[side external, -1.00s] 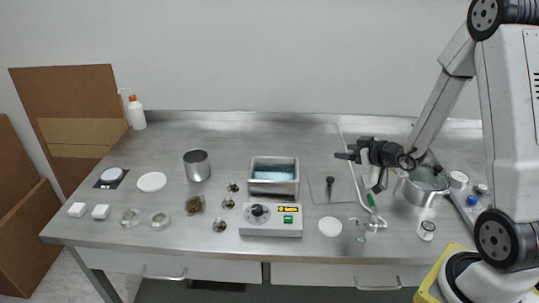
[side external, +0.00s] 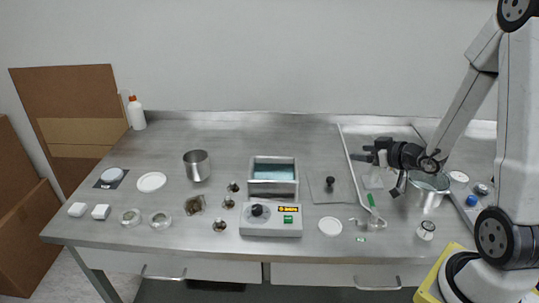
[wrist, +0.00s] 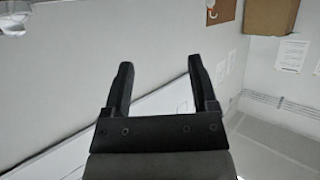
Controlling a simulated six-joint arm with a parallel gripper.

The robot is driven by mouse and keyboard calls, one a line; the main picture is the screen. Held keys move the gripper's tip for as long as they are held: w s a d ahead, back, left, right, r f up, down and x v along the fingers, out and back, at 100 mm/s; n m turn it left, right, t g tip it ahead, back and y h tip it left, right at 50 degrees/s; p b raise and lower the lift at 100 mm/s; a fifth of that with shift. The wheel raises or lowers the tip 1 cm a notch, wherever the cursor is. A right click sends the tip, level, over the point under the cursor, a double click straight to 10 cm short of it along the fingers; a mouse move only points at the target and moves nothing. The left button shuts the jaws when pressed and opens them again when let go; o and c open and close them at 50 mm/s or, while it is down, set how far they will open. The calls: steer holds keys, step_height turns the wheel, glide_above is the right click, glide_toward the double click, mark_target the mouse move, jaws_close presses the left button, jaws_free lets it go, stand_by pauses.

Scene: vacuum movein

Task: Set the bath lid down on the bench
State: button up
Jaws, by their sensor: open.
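The bath lid (side external: 345,194), a flat grey square plate with a black knob (side external: 330,182), lies flat on the steel bench (side external: 300,225). It is just right of the water bath (side external: 273,188), whose top is open and shows bluish water. My gripper (side external: 368,154) is to the right of the lid and above the bench, apart from the knob. In the wrist view my gripper (wrist: 158,70) has its two black fingers spread with nothing between them. The lid does not show in that view.
A metal rod (side external: 350,165) lies slantwise between the lid and my gripper. A steel beaker (side external: 197,167) stands left of the bath. The bench behind the bath is clear.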

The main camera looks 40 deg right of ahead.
steer(key=s+a+g, duration=0.3)
steer(key=a+g, duration=0.2)
steer(key=a, duration=0.3)
steer(key=s+a+f+g, duration=0.1)
steer(key=s+a+g, duration=0.3)
steer(key=a, duration=0.5)
steer(key=shift+f+g, duration=0.25)
steer(key=shift+g, duration=0.65)
